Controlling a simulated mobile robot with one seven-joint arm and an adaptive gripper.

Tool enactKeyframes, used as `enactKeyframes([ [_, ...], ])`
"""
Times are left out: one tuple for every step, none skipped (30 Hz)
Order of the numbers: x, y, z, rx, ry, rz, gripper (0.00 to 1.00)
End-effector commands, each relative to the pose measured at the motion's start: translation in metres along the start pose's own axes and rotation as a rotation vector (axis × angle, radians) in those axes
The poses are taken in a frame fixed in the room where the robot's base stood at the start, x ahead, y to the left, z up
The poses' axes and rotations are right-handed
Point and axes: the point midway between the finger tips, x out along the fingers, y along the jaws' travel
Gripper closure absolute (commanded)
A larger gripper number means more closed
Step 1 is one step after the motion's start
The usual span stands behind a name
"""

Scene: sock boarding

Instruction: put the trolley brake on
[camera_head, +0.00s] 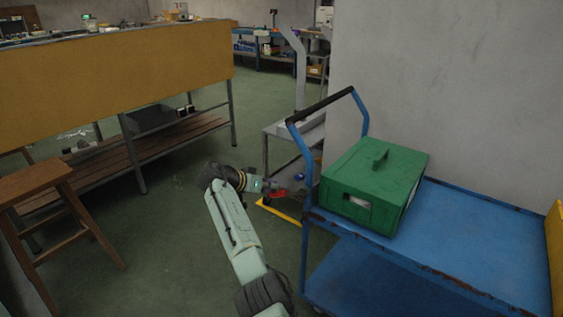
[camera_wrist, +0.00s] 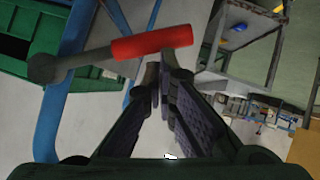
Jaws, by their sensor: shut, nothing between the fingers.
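The blue trolley (camera_head: 470,210) stands at the right, with a black-topped push handle (camera_head: 320,105) at its left end. The brake lever has a red grip (camera_wrist: 152,42) and a dark arm (camera_wrist: 75,62); in the wrist view it sticks out crosswise from the blue handle post (camera_wrist: 62,95). In the head view its red grip (camera_head: 278,193) shows small beside the handle's foot. My gripper (camera_wrist: 165,72) is shut and empty, its fingertips right at the red grip's edge. I cannot tell whether they touch it. In the head view my gripper (camera_head: 268,187) is partly hard to make out.
A green box (camera_head: 375,183) sits on the trolley's top deck. A grey metal table (camera_head: 283,130) stands behind the handle, and a yellow floor marking (camera_head: 280,212) lies below. A wooden stool (camera_head: 45,185) and workbench (camera_head: 120,75) are at the left. The green floor between is clear.

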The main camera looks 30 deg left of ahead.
Motion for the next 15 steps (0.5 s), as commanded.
enactKeyframes([
  [0.000,0.000,0.000,0.000,0.000,0.000,1.00],
  [0.000,0.000,0.000,0.000,0.000,0.000,1.00],
  [0.000,0.000,0.000,0.000,0.000,0.000,1.00],
  [-0.001,0.000,0.000,0.000,0.000,0.000,1.00],
  [-0.002,0.000,0.000,0.000,0.000,-0.001,1.00],
  [-0.004,-0.001,0.000,0.000,0.001,-0.001,1.00],
  [-0.006,-0.001,0.000,0.001,0.001,-0.001,1.00],
  [-0.010,-0.001,-0.001,0.001,0.001,-0.002,1.00],
  [-0.015,-0.001,-0.001,0.001,0.002,-0.002,1.00],
  [-0.020,-0.001,-0.001,0.002,0.003,-0.003,1.00],
  [-0.026,-0.001,-0.001,0.002,0.003,-0.002,1.00],
  [-0.034,-0.001,-0.001,0.001,0.003,-0.004,1.00],
  [-0.041,-0.001,-0.001,0.001,0.003,-0.003,1.00],
  [-0.048,-0.002,-0.001,0.001,0.003,-0.004,1.00],
  [-0.057,-0.002,0.000,0.001,0.003,-0.005,1.00],
])
